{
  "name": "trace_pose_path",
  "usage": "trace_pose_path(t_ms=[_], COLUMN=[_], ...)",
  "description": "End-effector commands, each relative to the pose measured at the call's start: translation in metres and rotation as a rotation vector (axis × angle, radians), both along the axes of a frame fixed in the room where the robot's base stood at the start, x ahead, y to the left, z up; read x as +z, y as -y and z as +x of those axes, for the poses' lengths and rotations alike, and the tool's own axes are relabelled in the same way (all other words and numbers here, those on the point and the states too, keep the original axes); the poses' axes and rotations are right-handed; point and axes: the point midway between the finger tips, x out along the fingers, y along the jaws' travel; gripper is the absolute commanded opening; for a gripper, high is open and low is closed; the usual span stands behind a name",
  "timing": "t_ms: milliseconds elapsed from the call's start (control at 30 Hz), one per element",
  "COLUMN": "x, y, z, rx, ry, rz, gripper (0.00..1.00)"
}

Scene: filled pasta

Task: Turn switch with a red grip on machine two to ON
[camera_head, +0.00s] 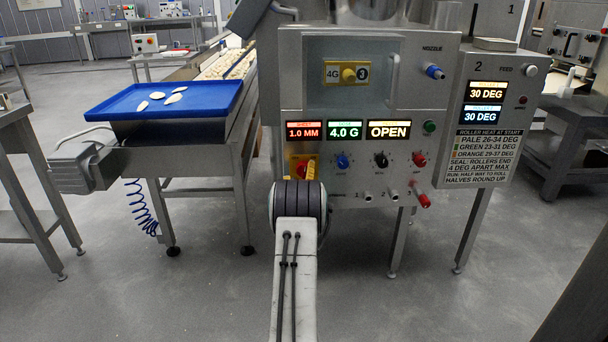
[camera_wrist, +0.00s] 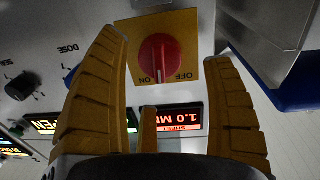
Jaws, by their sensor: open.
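The switch with a red grip (camera_wrist: 160,60) sits on a yellow plate (camera_wrist: 189,28) marked ON and OFF; the wrist view is upside down. Its white line points to the plate's label edge, nearer ON than OFF. In the head view the red grip (camera_head: 311,169) shows partly above my arm on the front of machine two (camera_head: 290,90), whose side panel bears a 2. My gripper (camera_wrist: 167,45) is open, with fingers on both sides of the switch in the picture. I cannot tell whether they touch it.
A blue knob (camera_head: 342,161), a black knob (camera_head: 381,160) and red fittings (camera_head: 420,159) lie right of the switch. Displays reading 1.0 MM (camera_head: 304,132), 4.0 G (camera_head: 345,131) and OPEN (camera_head: 388,130) are above. A blue tray (camera_head: 190,112) with pale pieces stands left.

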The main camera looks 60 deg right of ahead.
Motion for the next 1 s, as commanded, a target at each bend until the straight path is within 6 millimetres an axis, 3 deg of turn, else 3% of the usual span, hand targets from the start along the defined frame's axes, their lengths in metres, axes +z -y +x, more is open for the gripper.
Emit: trace_pose_path(t_ms=[433,1000], x=[-0.001,0.0], y=[0.031,0.037], z=[0.018,0.021], rx=[0.0,0.0], ry=[0.001,0.0], rz=[0.0,0.001], gripper=[0.75,0.77])
